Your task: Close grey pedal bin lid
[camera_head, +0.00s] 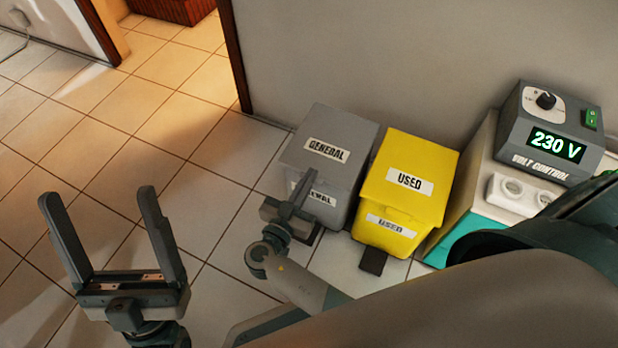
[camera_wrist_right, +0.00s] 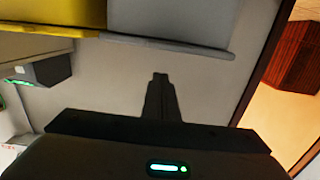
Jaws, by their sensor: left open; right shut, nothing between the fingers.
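The grey pedal bin (camera_head: 313,182) stands against the wall. Its lid (camera_head: 334,132), labelled GENERAL, lies over the top and looks down; I cannot tell whether a small gap is left at the front. The lid's edge also shows in the right wrist view (camera_wrist_right: 180,46). My right gripper (camera_head: 307,175) is shut and empty at the bin's front, overlapping the lower label in the head view; contact is unclear. Its dark fingers show in the right wrist view (camera_wrist_right: 160,80). My left gripper (camera_head: 98,200) is open and empty over the floor at the left.
A yellow bin (camera_head: 408,182) labelled USED stands just right of the grey one, its lid down. Right of it are a white and teal unit (camera_head: 470,220) and a volt control box (camera_head: 550,135) reading 230 V. Tiled floor at the left is clear.

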